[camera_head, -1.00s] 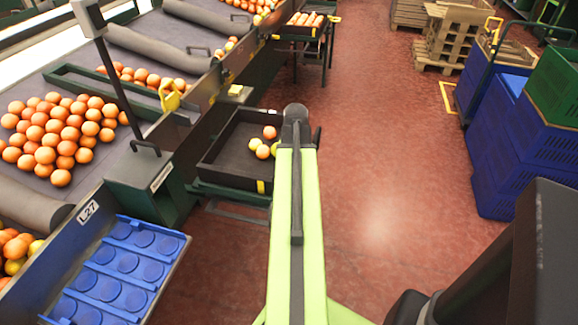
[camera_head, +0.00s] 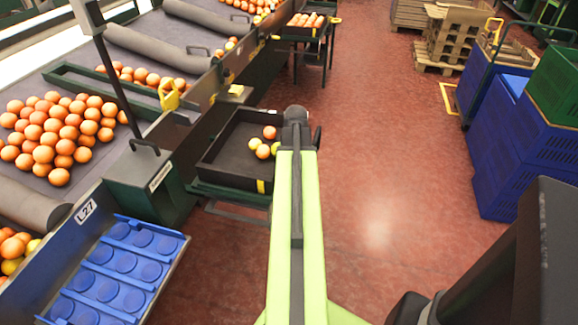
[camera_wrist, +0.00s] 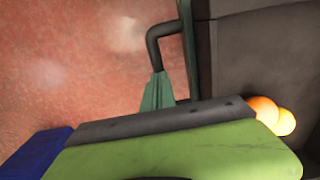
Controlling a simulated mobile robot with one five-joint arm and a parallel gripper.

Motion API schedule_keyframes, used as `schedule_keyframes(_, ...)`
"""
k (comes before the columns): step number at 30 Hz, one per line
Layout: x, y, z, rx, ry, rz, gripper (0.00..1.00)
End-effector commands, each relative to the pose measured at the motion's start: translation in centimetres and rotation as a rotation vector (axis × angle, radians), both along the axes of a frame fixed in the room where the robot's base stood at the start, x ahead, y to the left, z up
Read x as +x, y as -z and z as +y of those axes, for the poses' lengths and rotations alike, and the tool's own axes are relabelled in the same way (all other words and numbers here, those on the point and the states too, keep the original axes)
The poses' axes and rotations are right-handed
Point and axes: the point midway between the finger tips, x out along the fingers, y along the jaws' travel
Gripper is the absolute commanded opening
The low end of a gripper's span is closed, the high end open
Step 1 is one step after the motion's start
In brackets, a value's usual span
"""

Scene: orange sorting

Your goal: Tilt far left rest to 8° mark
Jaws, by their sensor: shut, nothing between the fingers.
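A dark shallow tray (camera_head: 222,140) sits on a green rest (camera_head: 228,194) beside the sorting line in the head view. Another tray rest (camera_head: 303,33) stands farther up the line. My lime-green arm reaches to the near tray's right side and covers part of it. A dark bent handle (camera_head: 317,137) shows just right of my arm's end. In the wrist view, my gripper (camera_wrist: 150,124) is shut and empty. A bent handle (camera_wrist: 160,42) and a tapered green part (camera_wrist: 157,92) lie just above it, beside the dark tray (camera_wrist: 262,50). I cannot tell whether they touch. No degree mark is readable.
Several oranges lie on the sloped table (camera_head: 60,85). A blue board (camera_head: 118,268) with round pads is at lower left. Blue crates (camera_head: 500,150) stand at right, with pallets (camera_head: 455,40) behind. The red floor (camera_head: 390,150) between is clear.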

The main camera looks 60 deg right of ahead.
Motion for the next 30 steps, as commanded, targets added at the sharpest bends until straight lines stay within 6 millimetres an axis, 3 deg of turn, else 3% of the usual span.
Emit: schedule_keyframes(30, 0.0, 1.3, 0.0, 0.000, 0.000, -0.001, 0.00)
